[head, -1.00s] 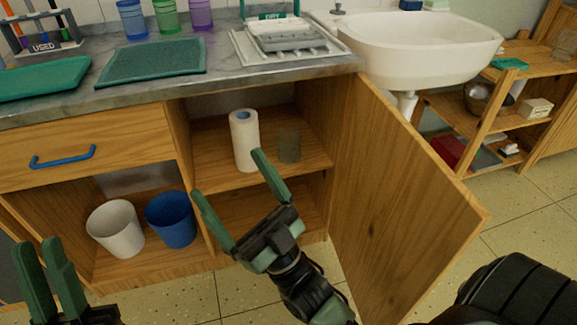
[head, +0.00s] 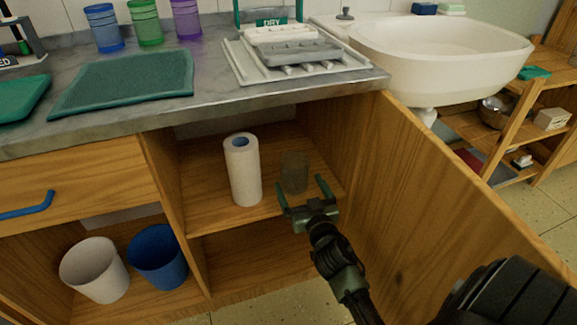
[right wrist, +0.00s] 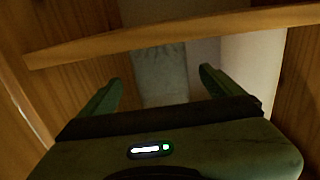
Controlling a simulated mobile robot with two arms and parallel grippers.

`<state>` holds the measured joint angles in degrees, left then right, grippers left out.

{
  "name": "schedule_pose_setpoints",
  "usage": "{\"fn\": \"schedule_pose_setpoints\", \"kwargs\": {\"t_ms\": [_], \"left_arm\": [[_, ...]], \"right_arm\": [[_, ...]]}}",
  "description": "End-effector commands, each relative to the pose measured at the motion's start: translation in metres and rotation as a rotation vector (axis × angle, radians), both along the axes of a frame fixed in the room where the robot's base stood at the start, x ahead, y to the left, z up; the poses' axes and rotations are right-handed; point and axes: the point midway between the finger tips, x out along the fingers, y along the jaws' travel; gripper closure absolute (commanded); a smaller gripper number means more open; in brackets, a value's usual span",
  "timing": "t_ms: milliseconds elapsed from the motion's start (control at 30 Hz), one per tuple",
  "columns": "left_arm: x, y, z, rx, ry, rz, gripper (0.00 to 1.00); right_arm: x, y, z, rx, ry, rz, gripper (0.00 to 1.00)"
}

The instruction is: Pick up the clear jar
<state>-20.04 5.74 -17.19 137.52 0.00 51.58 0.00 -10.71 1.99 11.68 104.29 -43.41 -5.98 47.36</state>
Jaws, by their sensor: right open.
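The clear jar (head: 294,172) stands upright on the upper shelf inside the open cabinet, to the right of a paper towel roll (head: 242,169). My right gripper (head: 302,187) is open and empty, its two green fingers pointing into the cabinet just in front of the jar. In the right wrist view a greyish see-through shape, seemingly the jar (right wrist: 160,76), shows between the open fingers (right wrist: 160,80). I cannot tell how deep the fingers reach around it. My left gripper is out of view.
The open cabinet door (head: 440,190) stands to the right of my right arm. The shelf (head: 215,210) has a wooden divider at its left. A white bin (head: 94,270) and a blue bin (head: 158,257) stand in the lower left compartment. The counter (head: 215,95) lies above.

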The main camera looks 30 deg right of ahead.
Motion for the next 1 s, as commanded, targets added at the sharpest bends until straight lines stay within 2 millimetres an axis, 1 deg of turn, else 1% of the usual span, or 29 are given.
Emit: {"fn": "schedule_pose_setpoints", "kwargs": {"t_ms": [267, 467, 600, 700, 867, 900, 967, 1000], "left_arm": [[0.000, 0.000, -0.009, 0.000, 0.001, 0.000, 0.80], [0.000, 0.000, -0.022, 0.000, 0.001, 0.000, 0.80], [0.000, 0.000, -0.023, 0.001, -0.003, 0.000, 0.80], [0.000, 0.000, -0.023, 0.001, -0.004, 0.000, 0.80], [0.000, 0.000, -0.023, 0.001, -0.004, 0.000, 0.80], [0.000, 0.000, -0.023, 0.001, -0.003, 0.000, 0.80], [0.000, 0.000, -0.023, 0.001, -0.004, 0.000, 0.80], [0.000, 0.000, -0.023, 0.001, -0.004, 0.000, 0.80]], "right_arm": [[0.027, -0.009, -0.003, -0.002, 0.001, -0.003, 0.05], [0.055, -0.015, -0.006, -0.005, 0.001, -0.002, 0.05], [0.071, -0.019, -0.005, -0.003, 0.002, -0.002, 0.05], [0.075, -0.020, -0.004, 0.000, 0.003, -0.003, 0.05], [0.075, -0.020, -0.004, 0.001, 0.003, -0.003, 0.05], [0.075, -0.020, -0.004, 0.001, 0.003, -0.003, 0.08], [0.075, -0.020, -0.004, 0.001, 0.003, -0.003, 0.25], [0.075, -0.020, -0.004, 0.001, 0.003, -0.003, 0.36]]}}
